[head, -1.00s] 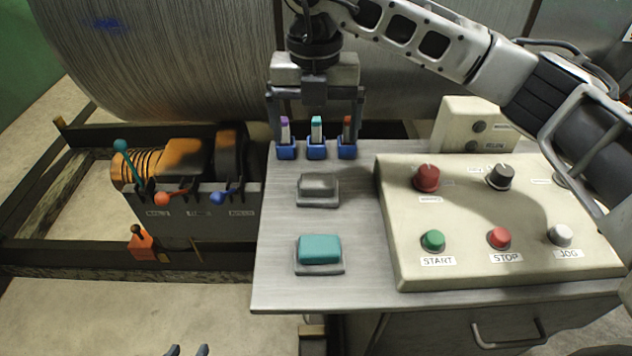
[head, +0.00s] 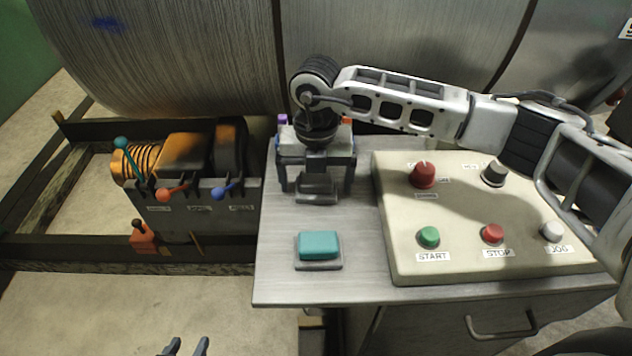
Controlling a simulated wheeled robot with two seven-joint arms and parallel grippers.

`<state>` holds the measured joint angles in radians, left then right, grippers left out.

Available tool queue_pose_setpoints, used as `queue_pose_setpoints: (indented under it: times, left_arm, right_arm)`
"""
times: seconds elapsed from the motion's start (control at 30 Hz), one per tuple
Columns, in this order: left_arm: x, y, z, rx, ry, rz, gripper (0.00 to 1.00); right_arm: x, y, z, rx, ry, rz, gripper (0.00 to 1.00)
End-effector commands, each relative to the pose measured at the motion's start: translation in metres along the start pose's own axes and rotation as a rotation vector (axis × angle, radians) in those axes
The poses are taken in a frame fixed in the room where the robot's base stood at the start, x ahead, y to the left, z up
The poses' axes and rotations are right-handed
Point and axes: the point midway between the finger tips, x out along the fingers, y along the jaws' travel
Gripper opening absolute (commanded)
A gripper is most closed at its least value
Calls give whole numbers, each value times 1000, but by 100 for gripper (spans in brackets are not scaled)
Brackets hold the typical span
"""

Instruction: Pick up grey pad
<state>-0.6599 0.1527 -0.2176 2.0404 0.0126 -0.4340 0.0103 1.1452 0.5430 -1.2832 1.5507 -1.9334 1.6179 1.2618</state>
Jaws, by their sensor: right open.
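The grey pad (head: 318,184) sits in a shallow holder on the metal table, and its upper part is partly hidden by my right gripper. My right gripper (head: 316,190) is open, with one finger on the left and one on the right of the pad. I cannot tell whether the fingers touch it. My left gripper (head: 187,347) shows only its two fingertips at the bottom edge, apart and empty, away from the table.
A teal pad (head: 319,244) in its own holder lies in front of the grey pad. A control panel (head: 460,208) with knobs and buttons stands to the right. Several blue marker holders behind are mostly hidden. Levers (head: 172,190) stand left of the table.

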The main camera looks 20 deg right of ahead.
Motion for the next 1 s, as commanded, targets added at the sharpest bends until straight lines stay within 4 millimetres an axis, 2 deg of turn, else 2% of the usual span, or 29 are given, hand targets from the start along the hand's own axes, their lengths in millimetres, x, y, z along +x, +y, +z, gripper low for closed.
queue_pose_setpoints:
  times: [0.1, 0.13, 0.3, 0.73, 0.93, 1.0]
  left_arm:
    - [0, 0, -1, -1, 3, -1, 36]
    - [0, 0, -1, -1, 3, -1, 36]
    - [1, 0, -2, -6, 5, -2, 36]
    - [2, 1, -1, -10, 5, -2, 36]
    - [6, 1, 5, -11, 4, 0, 36]
    - [5, 1, 4, -10, 6, 2, 36]
  right_arm:
    - [0, 0, 0, 0, 0, 0, 94]
    - [0, 0, 0, 0, 0, 0, 91]
    - [0, 0, 0, -1, 0, 0, 45]
    - [-6, 1, 1, -1, -3, 2, 45]
    - [-32, 1, 1, -2, -6, 4, 45]
    - [-44, 9, -9, -7, -4, 5, 45]
